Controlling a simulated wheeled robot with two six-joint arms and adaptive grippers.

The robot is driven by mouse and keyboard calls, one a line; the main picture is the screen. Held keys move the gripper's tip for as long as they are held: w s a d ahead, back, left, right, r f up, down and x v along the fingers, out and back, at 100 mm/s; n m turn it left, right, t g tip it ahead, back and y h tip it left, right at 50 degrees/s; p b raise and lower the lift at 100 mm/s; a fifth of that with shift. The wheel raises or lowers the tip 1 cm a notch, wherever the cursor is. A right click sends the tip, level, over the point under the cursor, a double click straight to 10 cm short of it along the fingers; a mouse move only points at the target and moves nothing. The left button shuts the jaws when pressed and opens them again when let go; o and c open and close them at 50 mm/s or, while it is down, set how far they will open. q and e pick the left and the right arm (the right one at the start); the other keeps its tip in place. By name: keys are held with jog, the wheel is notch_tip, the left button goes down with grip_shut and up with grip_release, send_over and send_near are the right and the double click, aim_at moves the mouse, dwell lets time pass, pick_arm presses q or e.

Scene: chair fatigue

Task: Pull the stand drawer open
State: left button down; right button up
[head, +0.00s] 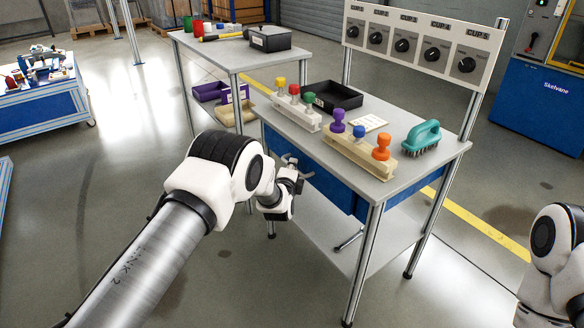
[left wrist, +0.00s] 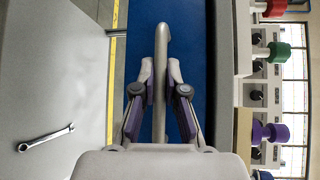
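The stand (head: 440,150) has a grey top and a blue drawer (head: 335,187) under it. The drawer front looks about flush below the top's edge. In the left wrist view the drawer front is a blue panel (left wrist: 190,32). A grey bar handle (left wrist: 161,45) runs along it. My left gripper (head: 293,170) is at the drawer's front. In the left wrist view its fingers (left wrist: 161,75) lie close on both sides of the handle and look shut on it. In the head view the arm hides part of the front. My right gripper is out of view.
On the stand are knobbed stamps in holders (head: 360,155), a black tray (head: 333,97) and a teal brush (head: 422,137). A wrench (left wrist: 46,138) lies on the lower shelf (head: 340,235). A second table (head: 205,50) stands behind. The floor before the stand is clear.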

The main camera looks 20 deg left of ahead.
pick_arm(q)
jog(key=shift+s, duration=0.1)
jog(key=s+a+p, duration=1.2)
jog(key=s+a, duration=0.3)
jog(key=s, duration=0.4)
jog(key=shift+s+a, duration=0.25)
jog(key=shift+s, duration=0.15)
jog(key=c, duration=1.2)
grip_release()
